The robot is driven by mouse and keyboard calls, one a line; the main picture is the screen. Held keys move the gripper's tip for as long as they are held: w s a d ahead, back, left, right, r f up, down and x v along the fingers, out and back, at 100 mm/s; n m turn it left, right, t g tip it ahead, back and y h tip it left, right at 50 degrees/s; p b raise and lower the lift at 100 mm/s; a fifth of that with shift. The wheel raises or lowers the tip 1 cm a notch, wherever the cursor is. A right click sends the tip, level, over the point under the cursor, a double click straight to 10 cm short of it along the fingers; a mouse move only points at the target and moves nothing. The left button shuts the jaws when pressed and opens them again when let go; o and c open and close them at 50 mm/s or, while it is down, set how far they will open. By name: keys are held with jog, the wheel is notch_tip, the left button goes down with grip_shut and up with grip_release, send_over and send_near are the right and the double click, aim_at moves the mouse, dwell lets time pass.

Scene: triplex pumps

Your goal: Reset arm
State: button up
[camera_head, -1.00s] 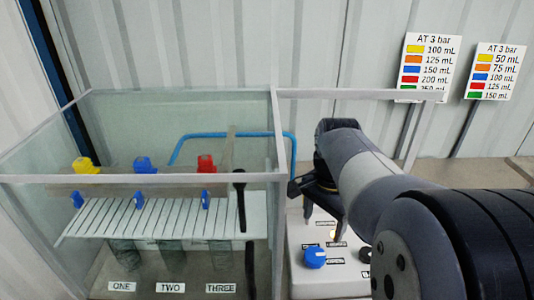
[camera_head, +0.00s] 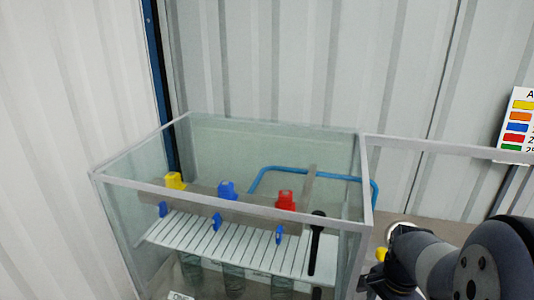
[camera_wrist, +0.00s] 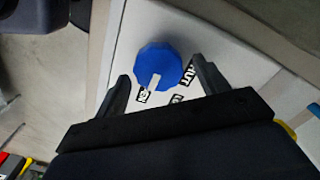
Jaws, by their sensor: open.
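My gripper (camera_wrist: 162,84) is open in the wrist view, its two dark fingers spread apart. A round blue knob (camera_wrist: 150,62) with a white pointer mark shows ahead of and between the fingertips. The gap between the knob and the fingers cannot be judged. The knob sits on a white panel (camera_wrist: 205,28) with small black-and-white labels. In the head view my arm is at the lower right, and the dark gripper end is partly cut off by the bottom edge. The panel is out of that view.
A glass-walled tank (camera_head: 250,135) stands left of my arm. Yellow (camera_head: 174,181), blue (camera_head: 227,190) and red (camera_head: 286,199) fittings sit inside above a white slatted rack (camera_head: 215,243). A blue pipe (camera_head: 300,170) runs behind. A colour chart (camera_head: 516,125) is at the right edge.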

dwell(0.3)
notch_tip(320, 180, up, 11)
notch_tip(320, 180, down, 11)
jog(key=shift+f, duration=0.1)
jog(key=n, duration=0.4)
jog(key=shift+w+a, duration=0.1)
jog(key=n, duration=0.4)
jog(key=shift+a+n+b, duration=0.1)
jog(key=shift+n+b, duration=0.2)
jog(key=shift+n, duration=0.1)
jog(key=n, duration=0.4)
jog(key=shift+w+a+n, duration=0.1)
jog(key=shift+n, duration=0.3)
jog(key=n, duration=0.4)
jog(key=shift+a+b, duration=0.1)
jog(key=shift+b, duration=0.3)
jog(key=shift+r, duration=2.5)
jog(key=shift+r, duration=0.15)
